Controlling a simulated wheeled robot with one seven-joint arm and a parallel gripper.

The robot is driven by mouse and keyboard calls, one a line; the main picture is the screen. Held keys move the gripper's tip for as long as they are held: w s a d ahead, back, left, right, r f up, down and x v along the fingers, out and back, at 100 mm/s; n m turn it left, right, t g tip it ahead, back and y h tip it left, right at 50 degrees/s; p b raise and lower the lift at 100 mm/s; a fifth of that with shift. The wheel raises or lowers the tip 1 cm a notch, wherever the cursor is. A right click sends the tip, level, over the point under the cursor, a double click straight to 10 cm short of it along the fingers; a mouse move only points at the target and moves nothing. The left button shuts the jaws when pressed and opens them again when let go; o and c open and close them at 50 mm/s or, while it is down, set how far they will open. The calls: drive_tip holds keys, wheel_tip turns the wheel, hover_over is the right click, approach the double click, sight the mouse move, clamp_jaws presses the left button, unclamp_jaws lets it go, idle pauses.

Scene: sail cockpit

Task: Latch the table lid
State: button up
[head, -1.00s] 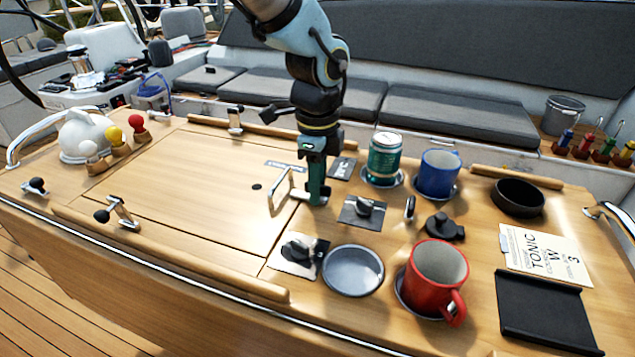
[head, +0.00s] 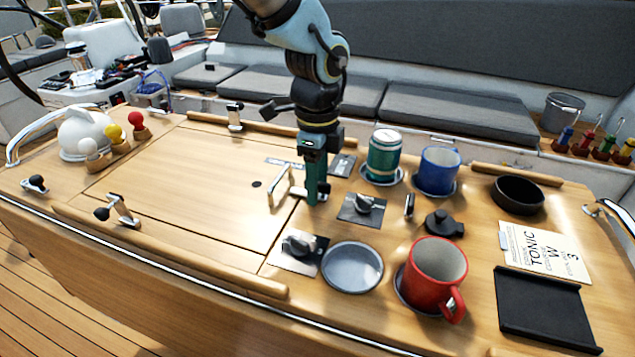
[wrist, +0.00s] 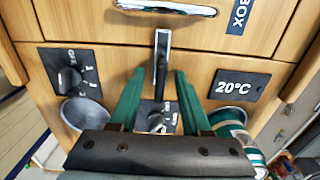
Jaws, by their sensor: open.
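The wooden table lid (head: 195,185) lies flat and closed, flush with the table top. A chrome handle (head: 281,188) is on its right edge; it also shows at the top of the wrist view (wrist: 166,8). A silver latch plate (wrist: 163,40) with a dark lever (wrist: 160,74) sits near the lid's seam in the wrist view. My gripper (head: 315,199) points down just right of the handle. In the wrist view my gripper (wrist: 160,80) is open, its green fingers on either side of the lever, with visible gaps. Whether the latch is engaged is unclear.
Right of my gripper stand a green can (head: 384,155), a blue mug (head: 438,170) and a red mug (head: 433,275). Rotary knob panels (head: 362,207) (head: 298,248) and a grey bowl (head: 352,268) are close by. The lid's surface is clear.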

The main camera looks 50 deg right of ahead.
wheel_tip(320, 180, up, 11)
drive_tip(key=b, duration=0.2)
drive_tip(key=shift+s+f, duration=0.1)
drive_tip(key=shift+s, duration=0.05)
idle(0.7)
